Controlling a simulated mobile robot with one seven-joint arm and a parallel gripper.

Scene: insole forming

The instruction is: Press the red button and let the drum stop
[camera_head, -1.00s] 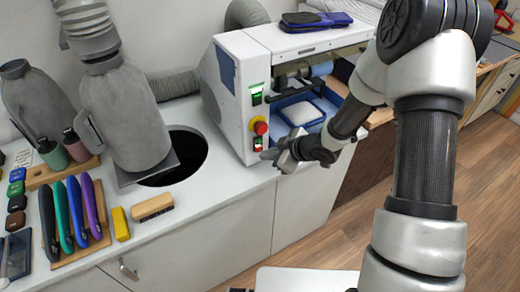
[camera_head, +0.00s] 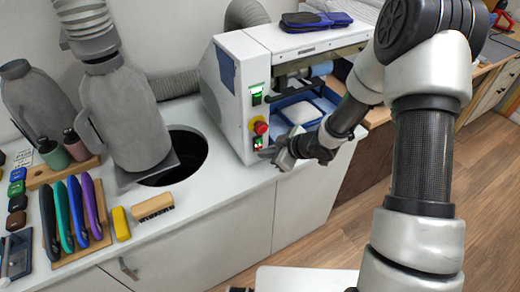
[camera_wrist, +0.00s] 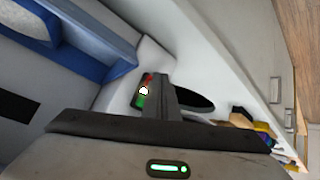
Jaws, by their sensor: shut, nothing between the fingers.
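The white drum machine (camera_head: 228,112) stands on the counter, with a control strip on its front left edge. The strip has a green-lit switch (camera_head: 257,95) on top, a red knob on a yellow base (camera_head: 261,128) in the middle, and a small switch block (camera_head: 258,143) with red and green below. My gripper (camera_head: 270,153) is shut and empty, its tips close in front of that lower block. In the wrist view the red and green block (camera_wrist: 145,92) shows just beside my fingers (camera_wrist: 165,90); I cannot tell whether they touch it. The drum (camera_head: 321,69) is partly hidden.
A blue tray with a white pad (camera_head: 300,112) sits in the machine opening. Dark blue gloves (camera_head: 315,21) lie on top. To the left are a grey suction hood (camera_head: 125,115), a dark round hole (camera_head: 185,160), a brush (camera_head: 152,207) and several coloured insoles (camera_head: 75,213).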

